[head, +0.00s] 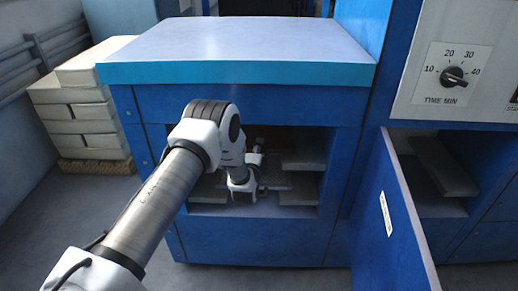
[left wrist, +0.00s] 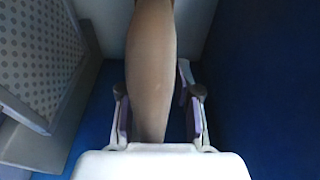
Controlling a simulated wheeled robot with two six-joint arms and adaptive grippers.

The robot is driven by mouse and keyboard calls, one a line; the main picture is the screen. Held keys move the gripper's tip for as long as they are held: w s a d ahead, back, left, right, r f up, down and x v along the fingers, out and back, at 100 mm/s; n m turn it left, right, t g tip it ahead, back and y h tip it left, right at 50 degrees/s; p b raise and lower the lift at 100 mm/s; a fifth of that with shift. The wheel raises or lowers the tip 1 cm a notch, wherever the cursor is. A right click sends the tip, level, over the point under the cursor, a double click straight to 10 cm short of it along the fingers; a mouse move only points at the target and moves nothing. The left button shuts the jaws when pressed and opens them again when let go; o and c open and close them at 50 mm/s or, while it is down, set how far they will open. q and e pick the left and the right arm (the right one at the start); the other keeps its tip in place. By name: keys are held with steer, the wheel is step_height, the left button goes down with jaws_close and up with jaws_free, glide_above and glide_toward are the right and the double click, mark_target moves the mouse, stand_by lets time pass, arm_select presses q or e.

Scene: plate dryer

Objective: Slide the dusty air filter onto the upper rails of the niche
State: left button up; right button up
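My left arm reaches into the open niche (head: 240,210) in the blue cabinet. My left gripper (head: 254,160) is inside it, small and partly hidden by my own wrist. In the left wrist view its fingers (left wrist: 158,110) stand apart on either side of a brownish, elongated thing (left wrist: 150,60), with a gap by the right finger. I cannot tell whether this is the dusty air filter. A grey panel with dotted holes (left wrist: 40,55) is at the left there. In the niche, an upper rail (head: 303,160) and a lower rail (head: 298,186) show at the right. My right gripper is not in view.
The cabinet's pale top (head: 240,40) overhangs the niche. A blue door (head: 392,220) stands open at the right, beside another open compartment (head: 432,180). Pale stacked blocks (head: 90,110) stand at the left. Floor is free at the front left.

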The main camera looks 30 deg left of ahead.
arm_select(q)
steer(key=shift+s, duration=0.1)
steer(key=shift+s+d+f, duration=0.1)
steer(key=shift+s+d, duration=0.05)
steer(key=shift+s, duration=0.2)
steer(key=v, duration=1.1)
